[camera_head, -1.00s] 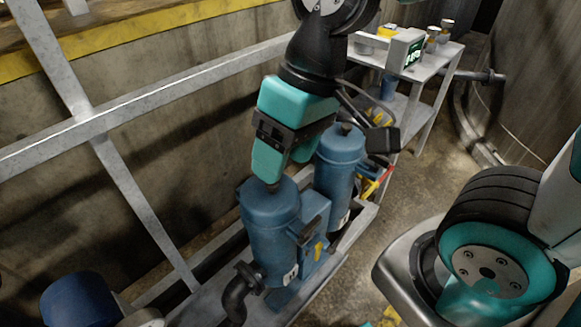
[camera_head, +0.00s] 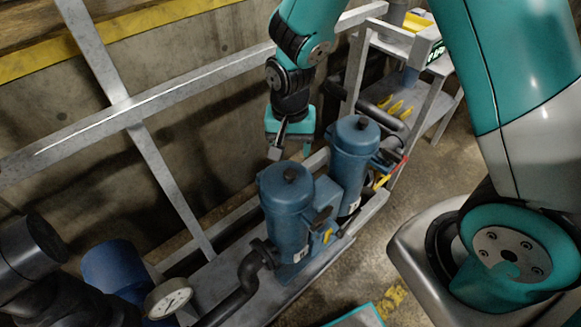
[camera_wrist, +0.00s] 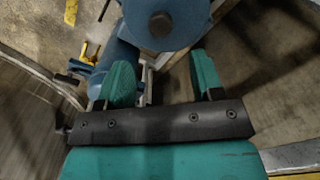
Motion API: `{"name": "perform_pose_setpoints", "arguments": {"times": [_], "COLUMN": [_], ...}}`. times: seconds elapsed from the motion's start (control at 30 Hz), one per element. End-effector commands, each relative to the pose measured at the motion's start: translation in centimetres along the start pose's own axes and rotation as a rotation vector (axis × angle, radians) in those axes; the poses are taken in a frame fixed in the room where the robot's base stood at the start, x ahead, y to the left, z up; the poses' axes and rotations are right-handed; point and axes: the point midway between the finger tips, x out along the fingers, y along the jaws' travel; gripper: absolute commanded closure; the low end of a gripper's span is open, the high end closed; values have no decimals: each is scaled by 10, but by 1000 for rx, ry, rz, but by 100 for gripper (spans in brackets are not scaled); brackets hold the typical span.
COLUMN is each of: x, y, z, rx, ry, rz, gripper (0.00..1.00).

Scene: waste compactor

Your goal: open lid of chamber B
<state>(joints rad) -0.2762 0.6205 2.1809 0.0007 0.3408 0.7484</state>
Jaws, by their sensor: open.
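Two blue cylindrical chambers stand on a metal frame in the head view, a nearer one (camera_head: 287,215) and a farther one (camera_head: 353,160). Each has a domed lid with a dark knob on top, and both lids look closed. White labels on their lower fronts are too small to read, so I cannot tell which is B. My gripper (camera_head: 285,150) is teal and open, behind and above the two chambers, apart from both. In the wrist view, my gripper (camera_wrist: 163,78) has its fingers spread and empty, with a blue lid and dark knob (camera_wrist: 161,23) beyond the fingertips.
A grey metal railing (camera_head: 190,88) runs along the concrete wall behind the chambers. A dark curved pipe (camera_head: 240,285) leaves the nearer chamber. A pressure gauge (camera_head: 168,298) is at the lower left. A metal shelf table (camera_head: 425,50) stands at the back right.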

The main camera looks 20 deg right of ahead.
Motion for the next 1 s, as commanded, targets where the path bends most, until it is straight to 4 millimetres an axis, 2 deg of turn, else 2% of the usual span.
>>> {"name": "perform_pose_setpoints", "arguments": {"times": [0.2, 0.4, 0.6, 0.83, 0.87, 1.0], "x": [47, 75, 85, 86, 86, 85], "y": [1, 0, 0, 0, 0, 0], "z": [1, 0, 0, 0, 0, 0], "rx": [-1, -1, -1, -1, -1, -1], "ry": [-4, -1, 0, 1, 0, 0], "rz": [3, 0, -1, -1, -1, -1], "gripper": [39, 39, 39, 39, 44, 76]}}
